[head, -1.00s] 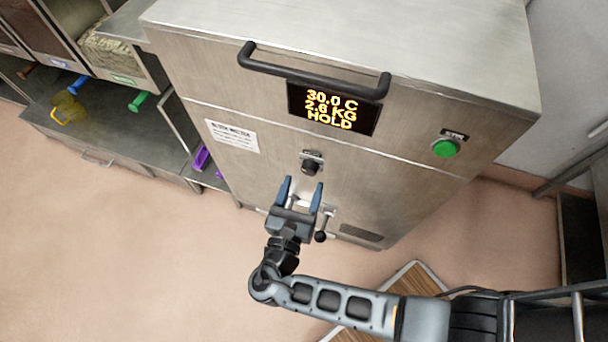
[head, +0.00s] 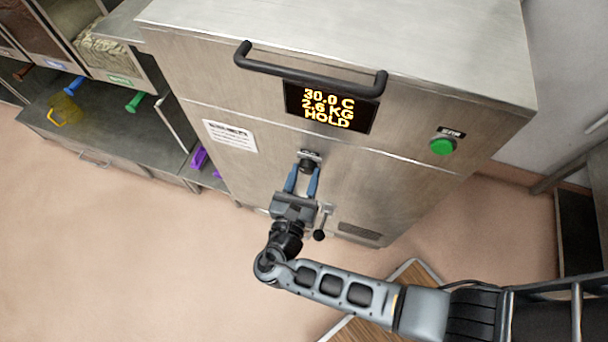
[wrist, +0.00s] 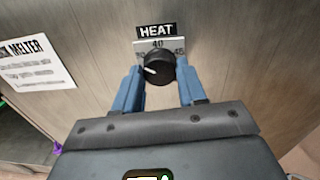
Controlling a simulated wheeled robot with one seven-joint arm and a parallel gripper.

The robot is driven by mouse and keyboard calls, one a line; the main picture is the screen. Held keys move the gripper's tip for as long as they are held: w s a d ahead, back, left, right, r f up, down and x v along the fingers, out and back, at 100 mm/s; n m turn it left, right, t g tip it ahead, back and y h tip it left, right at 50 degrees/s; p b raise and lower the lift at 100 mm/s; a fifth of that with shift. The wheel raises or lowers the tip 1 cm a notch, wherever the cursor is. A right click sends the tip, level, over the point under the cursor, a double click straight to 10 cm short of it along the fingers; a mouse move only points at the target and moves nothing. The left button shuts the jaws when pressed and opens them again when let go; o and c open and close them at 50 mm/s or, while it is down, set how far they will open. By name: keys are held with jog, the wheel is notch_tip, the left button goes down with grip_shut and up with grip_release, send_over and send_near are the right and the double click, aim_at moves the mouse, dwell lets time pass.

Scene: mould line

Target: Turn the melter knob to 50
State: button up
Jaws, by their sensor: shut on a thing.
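The melter (head: 400,165) is a steel cabinet whose lit display (head: 330,106) reads 30.0 C, 2.6 KG, HOLD. Its black knob (wrist: 158,69) sits under a HEAT label (wrist: 156,30) and a small scale with 40 at the top; the side numbers are partly hidden or too small to read surely. The knob (head: 307,165) also shows in the head view. My gripper (head: 305,172) is shut on the knob, with one blue finger on each side.
A black handle bar (head: 310,72) runs above the display. A green button (head: 443,147) is at the right. A small lever with a black ball (head: 319,235) hangs just below my gripper. Shelves with bins and coloured scoops stand at the left.

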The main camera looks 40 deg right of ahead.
jog(key=c, duration=0.3)
